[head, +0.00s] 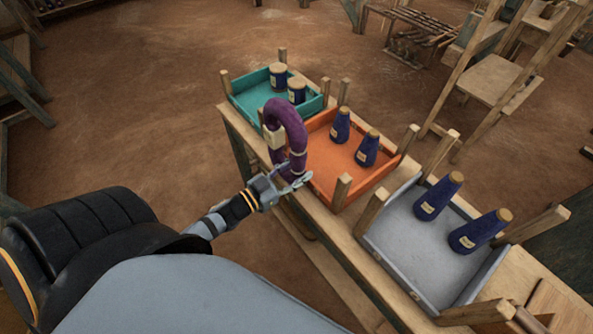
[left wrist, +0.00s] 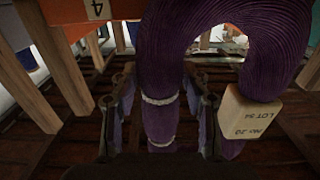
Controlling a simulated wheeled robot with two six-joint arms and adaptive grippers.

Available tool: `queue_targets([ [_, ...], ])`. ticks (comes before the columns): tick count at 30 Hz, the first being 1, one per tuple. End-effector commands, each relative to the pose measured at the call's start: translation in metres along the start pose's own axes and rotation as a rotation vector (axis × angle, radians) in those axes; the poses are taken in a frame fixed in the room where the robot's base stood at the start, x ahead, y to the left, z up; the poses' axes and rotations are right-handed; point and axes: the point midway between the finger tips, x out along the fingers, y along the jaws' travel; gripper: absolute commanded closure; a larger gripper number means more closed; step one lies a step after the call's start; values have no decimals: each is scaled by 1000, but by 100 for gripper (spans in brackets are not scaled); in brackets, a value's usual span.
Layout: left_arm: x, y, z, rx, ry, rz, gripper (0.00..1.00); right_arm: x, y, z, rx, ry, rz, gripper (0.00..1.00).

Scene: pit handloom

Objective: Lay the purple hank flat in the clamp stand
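The purple hank (head: 287,127) is a thick upright loop with pale ties and a cream tag in the head view. It stands out against the bench's left edge, beside the orange tray. No other support for the hank shows. I cannot make out a clamp stand. My right gripper is not in view.
A long bench (head: 335,238) carries a teal tray (head: 247,107), an orange tray (head: 322,172) and a grey tray (head: 415,265), each holding dark blue cones or spools. Wooden posts rise around the trays. Bare floor lies left of the bench; wooden frames stand at the upper right.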

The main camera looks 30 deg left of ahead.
Motion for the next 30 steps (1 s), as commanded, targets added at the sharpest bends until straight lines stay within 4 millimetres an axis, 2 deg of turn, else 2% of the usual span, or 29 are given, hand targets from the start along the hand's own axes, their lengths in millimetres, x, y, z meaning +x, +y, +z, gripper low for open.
queue_targets([
  [1,0,0,0,0,0,0,43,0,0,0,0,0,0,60],
  [3,0,0,0,0,0,0,34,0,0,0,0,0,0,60],
  [11,0,0,-1,0,0,0,34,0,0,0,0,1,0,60],
  [14,0,0,-7,0,1,0,34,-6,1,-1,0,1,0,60],
  [19,-24,1,-6,-1,-6,3,34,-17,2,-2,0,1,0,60],
  [24,-69,0,-7,-1,-8,2,34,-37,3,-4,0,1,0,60],
  [30,-107,0,-5,0,-3,1,34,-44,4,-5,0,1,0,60],
])
